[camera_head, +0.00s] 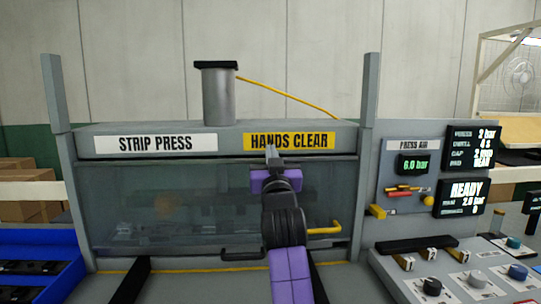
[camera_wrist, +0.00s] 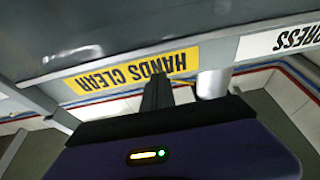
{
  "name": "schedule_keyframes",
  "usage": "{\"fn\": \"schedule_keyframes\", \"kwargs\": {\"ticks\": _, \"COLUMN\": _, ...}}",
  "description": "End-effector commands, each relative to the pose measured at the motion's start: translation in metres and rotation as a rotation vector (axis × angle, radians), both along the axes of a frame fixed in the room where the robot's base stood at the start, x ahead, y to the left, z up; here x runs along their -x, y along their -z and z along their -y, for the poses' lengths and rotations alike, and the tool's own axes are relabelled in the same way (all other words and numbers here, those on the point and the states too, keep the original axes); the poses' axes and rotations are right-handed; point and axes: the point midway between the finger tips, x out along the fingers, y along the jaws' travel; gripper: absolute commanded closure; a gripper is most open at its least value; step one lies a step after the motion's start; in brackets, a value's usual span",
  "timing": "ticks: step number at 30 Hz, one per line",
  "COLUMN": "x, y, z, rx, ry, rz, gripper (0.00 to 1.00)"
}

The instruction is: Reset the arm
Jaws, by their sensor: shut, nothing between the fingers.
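My gripper (camera_head: 270,152) is at the end of my purple and black arm, raised in front of the press near the yellow HANDS CLEAR label (camera_head: 289,141). Its fingers are shut with nothing between them. In the wrist view the gripper (camera_wrist: 157,85) points toward the same HANDS CLEAR label (camera_wrist: 135,72), which appears upside down. I cannot tell the exact gap between the fingertips and the press front.
A blue bin (camera_head: 40,240) stands at left. Control buttons (camera_head: 431,286) are at lower right.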

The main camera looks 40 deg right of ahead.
Motion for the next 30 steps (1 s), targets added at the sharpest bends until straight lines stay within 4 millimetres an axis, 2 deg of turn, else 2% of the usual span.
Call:
{"fn": "schedule_keyframes", "kwargs": {"ticks": 1, "x": 0.01, "y": 0.01, "z": -0.007, "rx": 0.001, "ry": -0.001, "rz": -0.002, "gripper": 1.0}}
{"fn": "schedule_keyframes", "kwargs": {"ticks": 9, "x": 0.048, "y": 0.023, "z": -0.032, "rx": 0.002, "ry": 0.0, "rz": 0.002, "gripper": 1.0}}
{"fn": "schedule_keyframes", "kwargs": {"ticks": 15, "x": 0.06, "y": 0.026, "z": -0.04, "rx": 0.001, "ry": 0.001, "rz": 0.004, "gripper": 1.0}}
{"fn": "schedule_keyframes", "kwargs": {"ticks": 21, "x": 0.062, "y": 0.026, "z": -0.04, "rx": 0.002, "ry": 0.002, "rz": 0.004, "gripper": 1.0}}
{"fn": "schedule_keyframes", "kwargs": {"ticks": 26, "x": 0.064, "y": 0.015, "z": -0.045, "rx": 0.032, "ry": -0.009, "rz": 0.039, "gripper": 1.0}}
{"fn": "schedule_keyframes", "kwargs": {"ticks": 29, "x": 0.072, "y": -0.005, "z": -0.058, "rx": 0.071, "ry": -0.041, "rz": 0.108, "gripper": 1.0}}
{"fn": "schedule_keyframes", "kwargs": {"ticks": 30, "x": 0.077, "y": -0.004, "z": -0.068, "rx": 0.094, "ry": -0.065, "rz": 0.127, "gripper": 1.0}}
